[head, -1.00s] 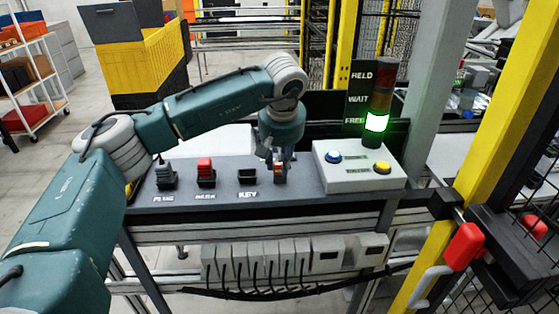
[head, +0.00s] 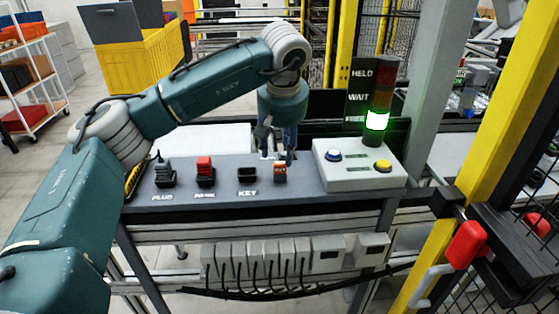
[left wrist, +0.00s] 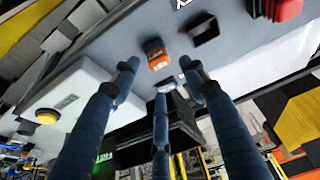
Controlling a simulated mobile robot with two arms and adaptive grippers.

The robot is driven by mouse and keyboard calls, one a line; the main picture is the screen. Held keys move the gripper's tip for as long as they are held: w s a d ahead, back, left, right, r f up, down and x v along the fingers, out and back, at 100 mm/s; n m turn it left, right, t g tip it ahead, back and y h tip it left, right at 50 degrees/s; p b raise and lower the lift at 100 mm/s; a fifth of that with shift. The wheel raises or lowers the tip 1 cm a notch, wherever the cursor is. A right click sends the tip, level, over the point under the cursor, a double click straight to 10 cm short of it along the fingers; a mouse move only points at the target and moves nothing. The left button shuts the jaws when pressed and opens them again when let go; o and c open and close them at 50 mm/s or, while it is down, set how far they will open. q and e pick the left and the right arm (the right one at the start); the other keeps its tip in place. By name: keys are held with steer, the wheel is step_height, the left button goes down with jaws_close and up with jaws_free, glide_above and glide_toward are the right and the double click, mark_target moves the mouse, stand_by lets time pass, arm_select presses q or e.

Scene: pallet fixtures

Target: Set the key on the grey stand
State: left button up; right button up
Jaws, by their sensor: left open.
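My right gripper is not in view.
A white box (head: 360,172) with blue and yellow buttons is close on the right. The signal tower (head: 378,115) is lit green at FREE.

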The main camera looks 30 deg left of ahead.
arm_select(q)
steer(key=v, duration=0.7)
steer(key=shift+b, duration=0.35)
